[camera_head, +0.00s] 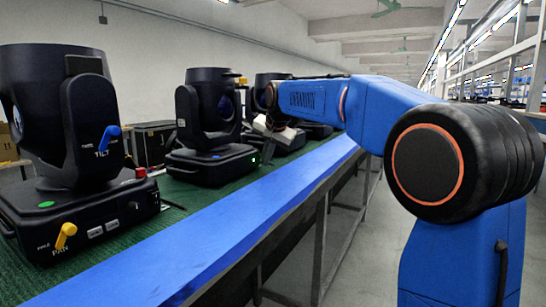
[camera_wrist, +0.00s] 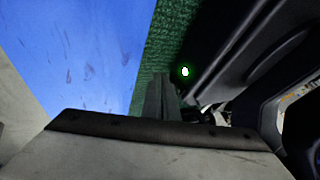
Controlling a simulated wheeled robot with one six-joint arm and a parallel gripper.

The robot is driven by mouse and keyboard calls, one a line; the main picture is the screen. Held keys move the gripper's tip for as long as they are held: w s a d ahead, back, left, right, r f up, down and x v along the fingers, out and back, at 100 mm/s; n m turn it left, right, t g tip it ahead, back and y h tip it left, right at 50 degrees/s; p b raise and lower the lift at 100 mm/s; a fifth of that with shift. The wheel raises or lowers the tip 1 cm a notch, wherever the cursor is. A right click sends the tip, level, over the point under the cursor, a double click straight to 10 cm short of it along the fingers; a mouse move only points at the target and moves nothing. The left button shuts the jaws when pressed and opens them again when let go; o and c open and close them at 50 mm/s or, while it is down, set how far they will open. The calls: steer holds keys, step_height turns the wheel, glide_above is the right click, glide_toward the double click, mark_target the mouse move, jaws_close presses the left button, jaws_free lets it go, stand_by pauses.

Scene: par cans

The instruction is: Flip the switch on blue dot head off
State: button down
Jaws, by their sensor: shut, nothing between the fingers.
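The second head (camera_head: 210,120) shows a small green light (camera_head: 254,160). My gripper (camera_head: 268,129) is in front of the heads beyond it. In the wrist view its shut, empty fingers (camera_wrist: 160,98) are beside a black base (camera_wrist: 235,60) with a lit green light (camera_wrist: 185,71).
A blue strip (camera_head: 210,240) runs along the front of the bench beside a green mat (camera_head: 172,200). A black case (camera_head: 152,143) stands behind, between the first two heads. The aisle floor (camera_head: 370,250) to the right of the bench is partly clear.

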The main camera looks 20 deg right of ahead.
steer(key=shift+w+a, duration=0.15)
steer(key=shift+a, duration=0.05)
stand_by(0.3)
steer(key=shift+w+a+f, duration=0.1)
steer(key=shift+w+a, duration=0.05)
stand_by(0.3)
steer(key=shift+r, duration=0.9)
